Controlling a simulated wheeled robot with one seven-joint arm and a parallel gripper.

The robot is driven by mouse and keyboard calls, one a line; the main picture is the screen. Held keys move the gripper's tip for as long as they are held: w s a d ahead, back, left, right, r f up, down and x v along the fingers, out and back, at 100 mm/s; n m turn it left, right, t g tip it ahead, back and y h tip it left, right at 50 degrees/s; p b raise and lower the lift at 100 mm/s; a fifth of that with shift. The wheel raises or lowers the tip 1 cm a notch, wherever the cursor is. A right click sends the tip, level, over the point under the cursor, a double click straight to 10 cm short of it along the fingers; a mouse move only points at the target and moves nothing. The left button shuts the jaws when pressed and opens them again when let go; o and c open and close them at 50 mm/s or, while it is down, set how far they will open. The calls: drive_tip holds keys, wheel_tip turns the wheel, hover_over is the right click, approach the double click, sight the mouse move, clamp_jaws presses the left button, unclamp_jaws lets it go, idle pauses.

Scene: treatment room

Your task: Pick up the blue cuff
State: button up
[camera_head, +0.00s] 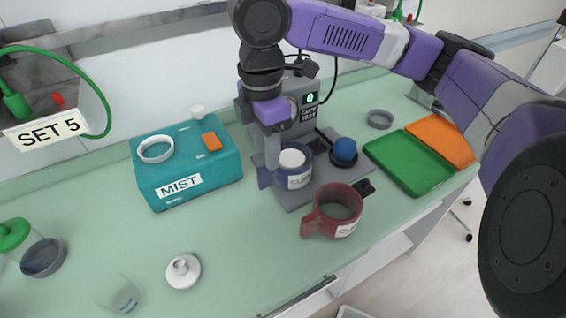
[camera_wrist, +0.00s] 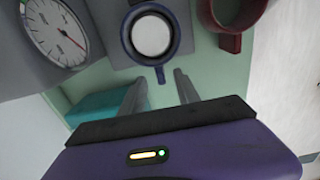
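The blue cuff (camera_head: 299,180) is a dark blue, mug-shaped piece with a white label and a pale round inside. It stands upright on a grey machine base (camera_head: 287,197) in the head view, its handle toward the left. In the wrist view the blue cuff (camera_wrist: 131,47) is at the top middle, with its handle pointing down at my fingers. My gripper (camera_wrist: 160,79) is open, with the handle end in the gap between the two fingertips; I cannot tell if they touch it. In the head view my gripper (camera_head: 272,155) hangs beside the cuff and partly hides it.
A similar red cuff (camera_head: 325,222) stands close at the front right. A teal MIST box (camera_head: 205,165) is left. Green (camera_head: 410,164) and orange (camera_head: 445,138) trays lie right.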

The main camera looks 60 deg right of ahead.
sight(268, 185)
wheel_tip(268, 185, down, 6)
drive_tip(key=shift+d, duration=0.1)
idle(0.4)
clamp_jaws()
